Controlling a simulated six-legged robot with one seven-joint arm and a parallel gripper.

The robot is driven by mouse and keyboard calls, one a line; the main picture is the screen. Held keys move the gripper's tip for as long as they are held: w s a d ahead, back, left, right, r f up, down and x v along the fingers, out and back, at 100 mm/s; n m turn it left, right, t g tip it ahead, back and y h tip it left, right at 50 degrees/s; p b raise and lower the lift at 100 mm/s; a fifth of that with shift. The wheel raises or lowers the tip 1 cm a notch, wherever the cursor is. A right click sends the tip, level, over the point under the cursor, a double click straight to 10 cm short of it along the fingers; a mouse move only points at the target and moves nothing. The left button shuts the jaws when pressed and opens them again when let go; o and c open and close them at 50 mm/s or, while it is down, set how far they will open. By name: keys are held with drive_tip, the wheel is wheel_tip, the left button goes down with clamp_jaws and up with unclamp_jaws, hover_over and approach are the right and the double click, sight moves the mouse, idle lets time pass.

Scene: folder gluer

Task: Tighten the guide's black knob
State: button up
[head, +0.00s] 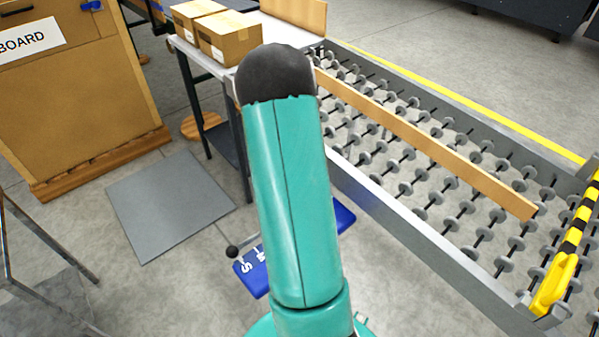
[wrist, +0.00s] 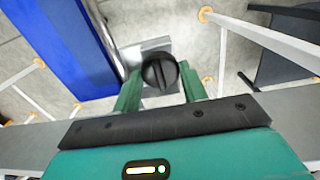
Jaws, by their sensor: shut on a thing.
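The black knob (wrist: 160,74) shows in the wrist view at the upper middle, round with a raised bar across its face. It sits in front of a grey metal bracket (wrist: 146,50). My gripper (wrist: 161,88) has its two green fingers on either side of the knob, shut on it. In the head view my teal arm hides the gripper and the knob. A long wooden guide bar (head: 430,145) lies along the roller conveyor in the head view; its link to the knob is hidden.
The skate-wheel conveyor (head: 400,205) fills the right side, with a yellow-black striped part (head: 575,235) at its end. Cardboard boxes (head: 228,38) stand on a table at the back. A blue panel (wrist: 62,45) is left of the knob in the wrist view. A grey mat (head: 170,205) lies on the floor.

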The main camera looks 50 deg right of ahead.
drive_tip(key=o, duration=1)
drive_tip(key=shift+c, duration=0.2)
wheel_tip(320, 180, up, 14)
drive_tip(key=shift+f, duration=0.15)
